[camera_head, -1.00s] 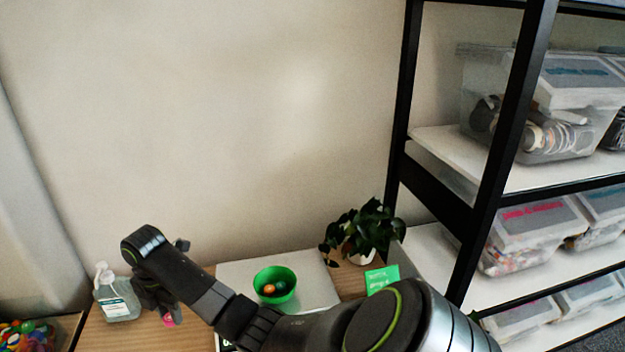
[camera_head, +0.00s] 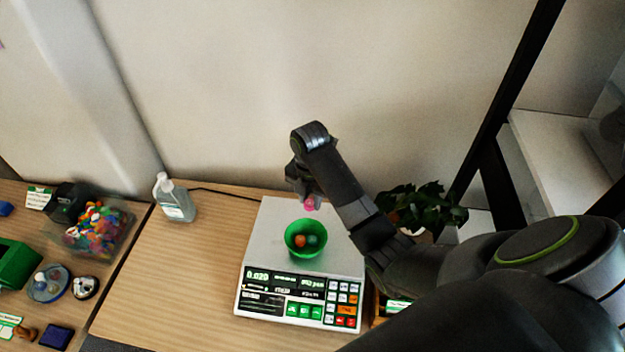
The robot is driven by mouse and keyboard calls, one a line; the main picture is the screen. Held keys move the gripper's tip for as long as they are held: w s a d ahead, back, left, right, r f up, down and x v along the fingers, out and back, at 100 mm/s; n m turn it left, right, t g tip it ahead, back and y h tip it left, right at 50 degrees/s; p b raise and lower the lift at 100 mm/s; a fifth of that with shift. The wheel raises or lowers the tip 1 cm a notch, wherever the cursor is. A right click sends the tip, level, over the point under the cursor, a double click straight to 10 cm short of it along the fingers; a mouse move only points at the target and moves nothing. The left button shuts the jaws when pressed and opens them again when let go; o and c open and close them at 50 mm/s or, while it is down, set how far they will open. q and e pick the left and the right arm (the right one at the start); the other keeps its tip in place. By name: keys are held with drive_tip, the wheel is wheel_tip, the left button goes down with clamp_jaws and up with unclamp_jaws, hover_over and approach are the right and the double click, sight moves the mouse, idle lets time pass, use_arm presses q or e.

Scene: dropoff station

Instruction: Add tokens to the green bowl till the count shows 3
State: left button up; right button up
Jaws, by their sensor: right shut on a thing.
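The green bowl (camera_head: 292,252) stands on the pan of a white counting scale (camera_head: 262,262). An orange token (camera_head: 300,241) and a teal token (camera_head: 313,241) lie in it. My right gripper (camera_head: 308,198) is shut on a pink token (camera_head: 311,204), held just above the bowl's far rim. The scale's display (camera_head: 292,284) has several lit green fields; the left one seems to read 0.020, and the count is too small to read surely. My left gripper is out of view.
A clear bin of colourful tokens (camera_head: 97,228) stands at the left, near a green box (camera_head: 14,262) and small dishes (camera_head: 50,284). A sanitizer bottle (camera_head: 174,198) stands behind. A potted plant (camera_head: 425,205) is right of the scale. The wood table (camera_head: 180,270) left of the scale is clear.

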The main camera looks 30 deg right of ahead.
sight(310, 209)
drive_tip(key=shift+s+a+r+p, duration=0.5)
drive_tip(key=shift+s+r, duration=0.1)
drive_tip(key=shift+r, duration=0.15)
drive_tip(key=shift+d+f+n, duration=0.1)
drive_tip(key=shift+n, duration=0.2)
wheel_tip(310, 209, down, 4)
drive_tip(key=shift+d+f, duration=0.1)
drive_tip(key=shift+f, duration=0.95)
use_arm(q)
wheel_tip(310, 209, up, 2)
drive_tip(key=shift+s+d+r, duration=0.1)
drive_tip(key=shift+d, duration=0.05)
use_arm(e)
drive_tip(key=shift+w, duration=0.1)
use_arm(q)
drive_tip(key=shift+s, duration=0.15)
use_arm(e)
drive_tip(key=o, duration=1)
